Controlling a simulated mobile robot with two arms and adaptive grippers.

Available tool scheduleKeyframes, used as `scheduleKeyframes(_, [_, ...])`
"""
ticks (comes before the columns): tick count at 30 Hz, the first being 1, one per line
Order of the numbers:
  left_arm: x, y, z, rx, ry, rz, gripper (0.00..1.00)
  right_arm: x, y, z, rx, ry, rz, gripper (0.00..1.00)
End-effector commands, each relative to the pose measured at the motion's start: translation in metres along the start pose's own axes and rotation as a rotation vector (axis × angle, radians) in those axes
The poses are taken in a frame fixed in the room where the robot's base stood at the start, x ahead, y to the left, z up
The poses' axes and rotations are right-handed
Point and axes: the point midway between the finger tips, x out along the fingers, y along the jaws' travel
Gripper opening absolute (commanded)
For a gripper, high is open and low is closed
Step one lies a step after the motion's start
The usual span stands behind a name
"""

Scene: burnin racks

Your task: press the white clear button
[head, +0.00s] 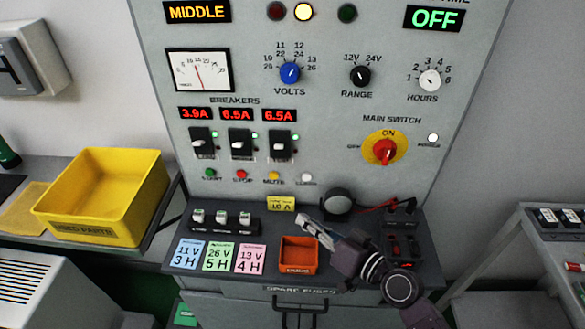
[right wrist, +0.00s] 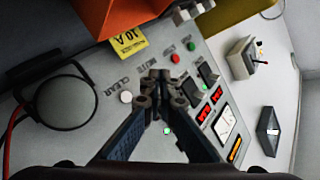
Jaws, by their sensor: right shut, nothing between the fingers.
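The white clear button (head: 307,178) is at the right end of the row of small buttons on the grey panel, beside a yellow mute button (head: 273,176). In the right wrist view the white button (right wrist: 126,97) lies left of my fingertips, by the label CLEAR. My right gripper (head: 305,222) is shut and empty, below the button in the head view and in front of the panel. In the right wrist view its fingertips (right wrist: 160,78) meet and appear apart from the button. My left gripper is not in view.
An orange bin (head: 299,268), a yellow tag (head: 281,203) and a round black-rimmed part (head: 337,203) are around my right gripper. Coloured cards lie left on the console shelf (head: 340,291). A yellow bin (head: 150,169) stands on the left table. Breakers (head: 240,144) are above the buttons.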

Motion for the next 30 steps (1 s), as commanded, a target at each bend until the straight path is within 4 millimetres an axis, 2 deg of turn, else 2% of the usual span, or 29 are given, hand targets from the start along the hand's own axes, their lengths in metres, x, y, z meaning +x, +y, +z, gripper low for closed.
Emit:
scheduleKeyframes(6, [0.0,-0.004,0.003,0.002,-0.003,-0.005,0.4,0.003,0.007,-0.01,0.02,0.032,0.004,0.0])
scheduleKeyframes(13, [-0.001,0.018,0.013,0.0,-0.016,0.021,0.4,0.003,0.006,-0.01,0.02,0.033,0.003,0.0])
scheduleKeyframes(17, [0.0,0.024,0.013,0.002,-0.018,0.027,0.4,0.005,0.008,-0.011,0.02,0.033,0.003,0.0])
scheduleKeyframes(23, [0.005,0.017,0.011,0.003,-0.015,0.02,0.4,0.017,0.017,-0.02,0.018,0.034,0.003,0.0])
scheduleKeyframes(30, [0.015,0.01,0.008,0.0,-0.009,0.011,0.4,0.041,0.036,-0.038,0.019,0.033,0.003,0.0])
